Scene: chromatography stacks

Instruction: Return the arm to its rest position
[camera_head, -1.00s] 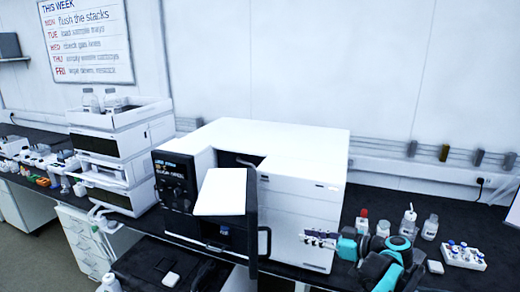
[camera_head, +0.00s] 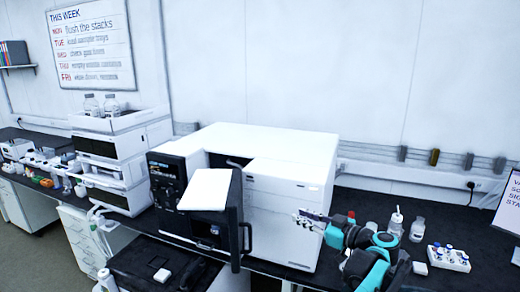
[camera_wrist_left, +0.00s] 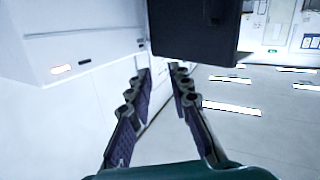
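My left gripper (camera_head: 312,219) is in the head view, in front of the right side of the white bench instrument (camera_head: 300,182). My teal and black wrist is behind it to the lower right. In the left wrist view the two purple-padded fingers (camera_wrist_left: 162,90) stand apart with nothing between them. The instrument's white side (camera_wrist_left: 70,35) is at the left and a dark panel (camera_wrist_left: 195,30) is above the fingertips. I cannot tell whether a finger touches the instrument. My right gripper is not in view.
Bottles (camera_head: 416,230) and a white vial rack (camera_head: 449,259) stand on the dark bench right of my wrist. A stacked white unit (camera_head: 120,165) stands left.

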